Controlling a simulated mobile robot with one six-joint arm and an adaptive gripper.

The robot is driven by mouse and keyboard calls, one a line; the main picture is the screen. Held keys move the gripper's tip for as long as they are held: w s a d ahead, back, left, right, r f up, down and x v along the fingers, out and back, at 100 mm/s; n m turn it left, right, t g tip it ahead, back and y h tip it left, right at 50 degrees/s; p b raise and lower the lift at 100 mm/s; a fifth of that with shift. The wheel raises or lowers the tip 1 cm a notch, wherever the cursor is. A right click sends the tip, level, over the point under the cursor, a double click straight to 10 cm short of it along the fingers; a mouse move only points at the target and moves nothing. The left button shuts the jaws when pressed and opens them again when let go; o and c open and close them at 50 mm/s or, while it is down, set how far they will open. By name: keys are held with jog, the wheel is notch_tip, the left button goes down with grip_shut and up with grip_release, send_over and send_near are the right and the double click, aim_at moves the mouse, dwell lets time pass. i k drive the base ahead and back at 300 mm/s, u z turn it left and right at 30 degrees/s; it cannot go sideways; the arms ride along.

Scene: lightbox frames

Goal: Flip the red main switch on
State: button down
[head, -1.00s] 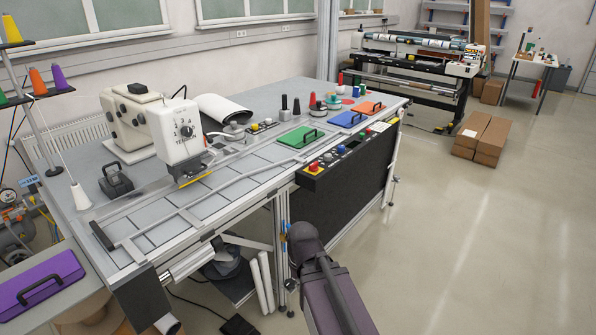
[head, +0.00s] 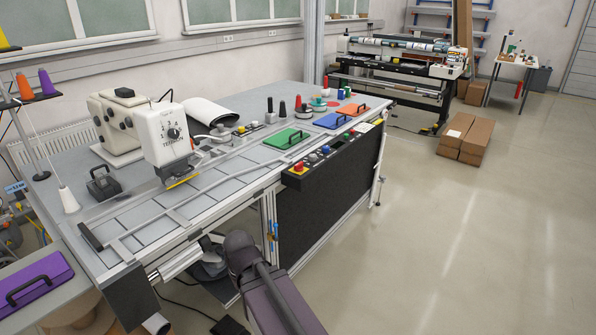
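A black control panel (head: 335,152) runs along the front right edge of the long grey workbench in the head view. At its left end is a red knob on a yellow base (head: 298,168). Several small buttons in red, blue, grey and green sit in a row to its right. I cannot tell at this size which one is the red main switch, or its position. My dark arm rises from the bottom of the view, in front of the bench and left below the panel. My gripper is not visible.
A white sewing machine (head: 165,138) stands at the bench's left. Green (head: 289,139), blue (head: 332,120) and orange (head: 352,109) handled plates lie behind the panel. A purple handled plate (head: 36,283) is lower left. Cardboard boxes (head: 466,138) stand on the floor; the right floor is otherwise open.

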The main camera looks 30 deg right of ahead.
aim_at(298, 166)
jog(key=z, duration=0.05)
jog(key=i, duration=1)
jog(key=u, duration=0.05)
